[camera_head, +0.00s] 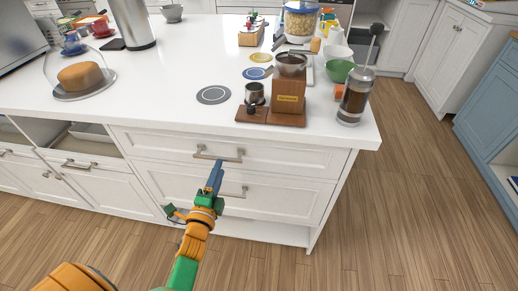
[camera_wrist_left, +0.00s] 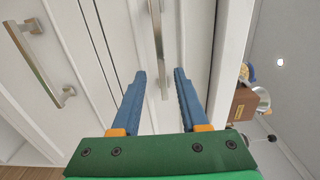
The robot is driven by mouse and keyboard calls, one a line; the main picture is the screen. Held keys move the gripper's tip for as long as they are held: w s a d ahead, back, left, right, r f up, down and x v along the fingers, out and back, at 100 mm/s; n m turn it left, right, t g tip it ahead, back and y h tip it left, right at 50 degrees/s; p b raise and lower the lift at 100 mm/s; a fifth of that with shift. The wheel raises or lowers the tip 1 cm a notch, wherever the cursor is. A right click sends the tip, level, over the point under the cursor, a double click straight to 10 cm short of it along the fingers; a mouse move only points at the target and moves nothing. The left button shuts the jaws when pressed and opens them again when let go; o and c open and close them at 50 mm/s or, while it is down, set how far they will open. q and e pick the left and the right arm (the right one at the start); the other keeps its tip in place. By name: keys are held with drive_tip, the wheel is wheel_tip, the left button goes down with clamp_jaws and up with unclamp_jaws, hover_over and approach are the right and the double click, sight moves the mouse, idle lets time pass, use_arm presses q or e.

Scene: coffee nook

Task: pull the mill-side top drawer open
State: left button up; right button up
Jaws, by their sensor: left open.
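The mill-side top drawer (camera_head: 275,153) is the upper white front under the counter and looks shut. Its metal bar handle (camera_head: 203,154) also shows in the left wrist view (camera_wrist_left: 157,35). My left gripper (camera_head: 216,168) is open, with its blue fingers pointing at this handle. In the left wrist view my left gripper (camera_wrist_left: 160,72) has one finger to each side of the bar, with gaps on both sides. I cannot tell how deep the bar sits between the fingertips. My right gripper is not in view.
The lower drawer's handle (camera_head: 236,192) is just below. On the counter (camera_head: 180,80) above stand the wooden mill (camera_head: 288,105), a French press (camera_head: 356,98) and a cake under a dome (camera_head: 82,76). Wooden floor (camera_head: 410,220) is free at the right.

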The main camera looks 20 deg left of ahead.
sight(217, 157)
use_arm(q)
drive_tip(key=w+a, duration=0.2)
drive_tip(key=w, duration=0.2)
drive_tip(key=shift+w+a, duration=0.3)
drive_tip(key=shift+a, duration=0.1)
drive_tip(key=shift+s+r, duration=0.15)
drive_tip(key=c, duration=0.6)
clamp_jaws()
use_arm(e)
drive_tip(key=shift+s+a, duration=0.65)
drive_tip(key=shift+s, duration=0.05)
use_arm(q)
drive_tip(key=shift+r, duration=0.1)
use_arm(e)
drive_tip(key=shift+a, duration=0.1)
